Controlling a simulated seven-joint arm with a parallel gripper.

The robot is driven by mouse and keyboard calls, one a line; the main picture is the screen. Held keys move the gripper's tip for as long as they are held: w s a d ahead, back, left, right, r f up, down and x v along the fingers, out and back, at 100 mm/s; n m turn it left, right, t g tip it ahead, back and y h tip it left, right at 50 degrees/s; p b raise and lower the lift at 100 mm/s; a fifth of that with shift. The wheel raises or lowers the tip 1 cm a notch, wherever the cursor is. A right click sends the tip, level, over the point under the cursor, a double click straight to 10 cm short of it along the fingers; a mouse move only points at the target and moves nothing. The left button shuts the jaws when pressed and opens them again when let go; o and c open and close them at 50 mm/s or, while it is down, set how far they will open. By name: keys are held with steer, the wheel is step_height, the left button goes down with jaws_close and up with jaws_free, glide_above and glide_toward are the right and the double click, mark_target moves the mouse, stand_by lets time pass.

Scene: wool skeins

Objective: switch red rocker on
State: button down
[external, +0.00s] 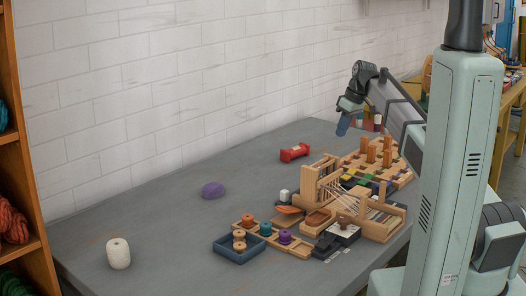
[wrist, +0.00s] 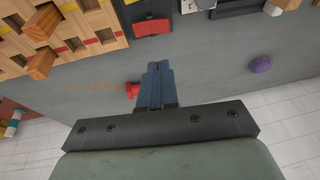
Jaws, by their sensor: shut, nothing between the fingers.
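The red rocker (wrist: 152,27) shows at the top of the wrist view, set with a black part on a dark base; I cannot tell which way it is tipped. In the external view I cannot make it out clearly among the things around the wooden loom. My gripper (external: 343,125) is raised above the back of the table, with its blue fingers pointing down. In the wrist view its fingers (wrist: 158,68) are shut together and empty. They are apart from the rocker, which lies beyond their tips.
A wooden pegboard (wrist: 60,35) with upright pegs is beside the rocker. A wooden loom (external: 322,185) stands in front of it in the external view. A red dumbbell-shaped thing (external: 294,152) and a purple ball (external: 213,189) lie on the table. The table's left half is mostly clear.

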steer(key=x, duration=0.6)
steer(key=s+x, duration=0.1)
steer(key=x, duration=0.3)
steer(key=shift+f, duration=0.1)
steer(key=shift+s+a+f, duration=0.1)
steer(key=shift+a+f, duration=0.05)
steer(key=shift+f, duration=0.5)
steer(key=shift+s+a+f+t+h, duration=0.3)
steer(key=shift+s+f+t+h, duration=0.1)
steer(key=shift+f+t, duration=0.1)
steer(key=shift+w+d+r, duration=0.1)
steer(key=shift+w, duration=0.1)
steer(key=shift+w+d, duration=0.1)
steer(key=shift+w+d+r, duration=0.25)
steer(key=shift+w+d, duration=0.15)
steer(key=shift+w, duration=0.05)
